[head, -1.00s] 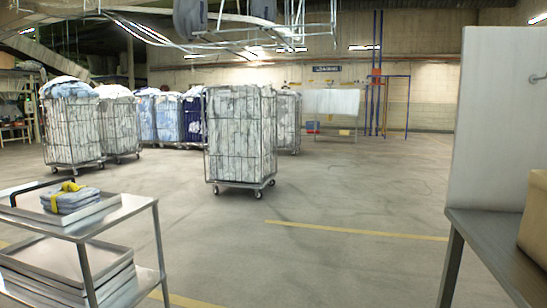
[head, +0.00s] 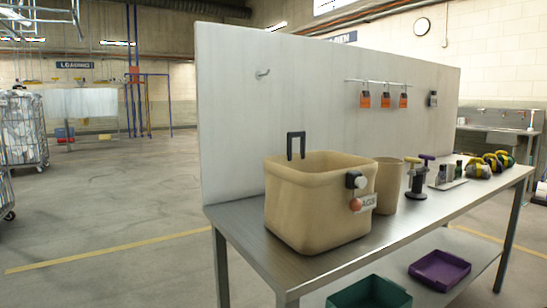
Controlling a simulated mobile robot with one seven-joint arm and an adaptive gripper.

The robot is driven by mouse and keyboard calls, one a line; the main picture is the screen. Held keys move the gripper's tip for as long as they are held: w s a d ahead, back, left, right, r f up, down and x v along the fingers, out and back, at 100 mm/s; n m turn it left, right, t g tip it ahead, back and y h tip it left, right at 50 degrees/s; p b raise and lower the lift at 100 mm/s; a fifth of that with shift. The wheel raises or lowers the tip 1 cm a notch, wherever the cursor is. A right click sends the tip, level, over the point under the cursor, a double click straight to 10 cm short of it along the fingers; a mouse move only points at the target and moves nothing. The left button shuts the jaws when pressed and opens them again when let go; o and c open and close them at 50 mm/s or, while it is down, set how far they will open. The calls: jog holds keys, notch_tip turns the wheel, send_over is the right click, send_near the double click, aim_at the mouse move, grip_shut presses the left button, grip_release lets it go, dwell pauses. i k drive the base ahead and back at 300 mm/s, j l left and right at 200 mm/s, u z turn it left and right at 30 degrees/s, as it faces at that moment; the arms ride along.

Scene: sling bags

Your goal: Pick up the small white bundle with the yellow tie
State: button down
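I cannot make out a small white bundle with a yellow tie in the head view now. Several small rounded items (head: 478,168) in grey and dark tones with yellow parts sit toward the far right end of the metal bench (head: 245,225). They are too small to tell whether any is a white tied bundle. My gripper is not in view.
A tan bin (head: 315,210) with a tag stands at the bench's near end, a tan cup (head: 388,185) beside it. Upright panel (head: 325,100) backs the bench. Green (head: 368,293) and purple (head: 440,269) trays lie below. Floor at left is open.

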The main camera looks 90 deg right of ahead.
aim_at(476, 168)
jog(key=z, duration=3.95)
jog(key=i+l+u, duration=0.15)
jog(key=u, duration=0.3)
jog(key=i+l+u, duration=0.1)
jog(key=u, duration=0.35)
jog(key=i+l+u, duration=0.1)
jog(key=l+u, duration=0.3)
jog(key=i+l+u, duration=0.1)
jog(key=l+u, duration=0.15)
jog(key=l, duration=0.3)
jog(key=i+l+u, duration=0.1)
jog(key=l+u, duration=0.15)
jog(key=l, duration=0.3)
jog(key=l+u, duration=0.2)
jog(key=l, duration=2.25)
